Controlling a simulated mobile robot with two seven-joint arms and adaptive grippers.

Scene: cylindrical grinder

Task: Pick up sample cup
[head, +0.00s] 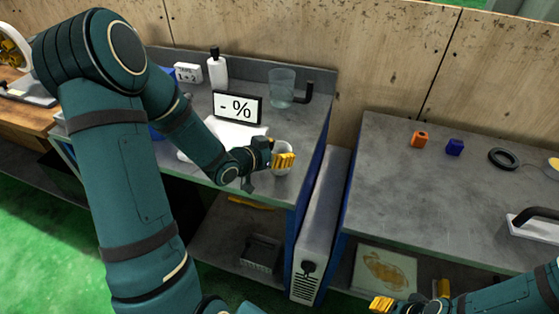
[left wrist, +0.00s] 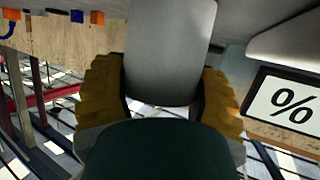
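The sample cup (head: 278,171), a pale grey-white cup, is at the right end of the left bench in the head view. My left gripper (head: 283,160) is at it, with a yellow finger across its near side. In the left wrist view the grey cup (left wrist: 170,50) fills the space between the two yellow fingers (left wrist: 163,95), with no clear gap on either side. Whether its base touches the bench is hard to tell. My right gripper (head: 412,297) is low at the bottom right, its yellow fingers apart and empty.
A percent display (head: 237,107), a white bottle (head: 217,70) and a clear beaker (head: 282,88) stand behind the cup. A narrow gap separates this bench from the right bench (head: 400,180), which holds an orange block (head: 419,139), a blue block (head: 454,147) and a black ring (head: 503,159).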

